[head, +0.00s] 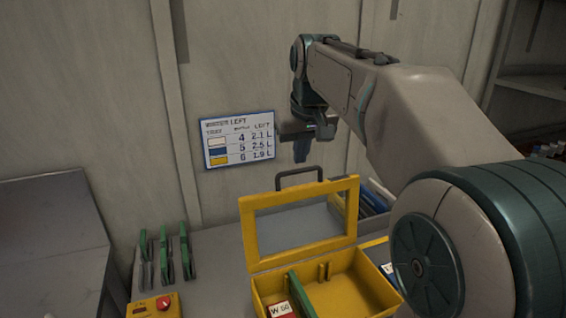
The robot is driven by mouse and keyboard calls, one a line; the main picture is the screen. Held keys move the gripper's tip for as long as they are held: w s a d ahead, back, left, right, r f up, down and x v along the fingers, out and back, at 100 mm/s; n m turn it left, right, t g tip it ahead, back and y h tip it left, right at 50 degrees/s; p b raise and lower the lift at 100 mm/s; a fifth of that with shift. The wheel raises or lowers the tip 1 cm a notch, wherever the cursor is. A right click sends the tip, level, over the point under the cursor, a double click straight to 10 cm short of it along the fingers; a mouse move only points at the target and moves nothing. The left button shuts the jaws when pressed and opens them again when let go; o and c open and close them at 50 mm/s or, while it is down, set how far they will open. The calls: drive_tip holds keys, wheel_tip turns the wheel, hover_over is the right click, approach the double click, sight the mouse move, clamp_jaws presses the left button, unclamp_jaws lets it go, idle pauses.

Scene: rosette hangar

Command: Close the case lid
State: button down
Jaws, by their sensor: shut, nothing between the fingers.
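The yellow case (339,291) stands on the grey bench, cut off by the bottom of the head view. Its framed lid (249,231) stands raised at the back edge, with a see-through window. Inside the case are dividers, a green-edged item and a red item with a white label reading W 50 (282,310). My gripper (301,157) is shut and empty. It points down in front of the wall, above the raised lid in the picture and apart from it. Its fingertips show as a dark bluish block.
Several green-handled tools (164,254) and a yellow box with a red button (155,307) are at the left. A wall chart (238,139) hangs behind.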

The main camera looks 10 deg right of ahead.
drive_tip(key=w+r+b, duration=0.1)
drive_tip(key=w+r, duration=0.2)
drive_tip(key=w, duration=0.6)
wheel_tip(320, 180, down, 10)
drive_tip(key=shift+d+r+n+y, duration=0.15)
drive_tip(key=shift+d+n+y, duration=0.15)
drive_tip(key=shift+d, duration=0.15)
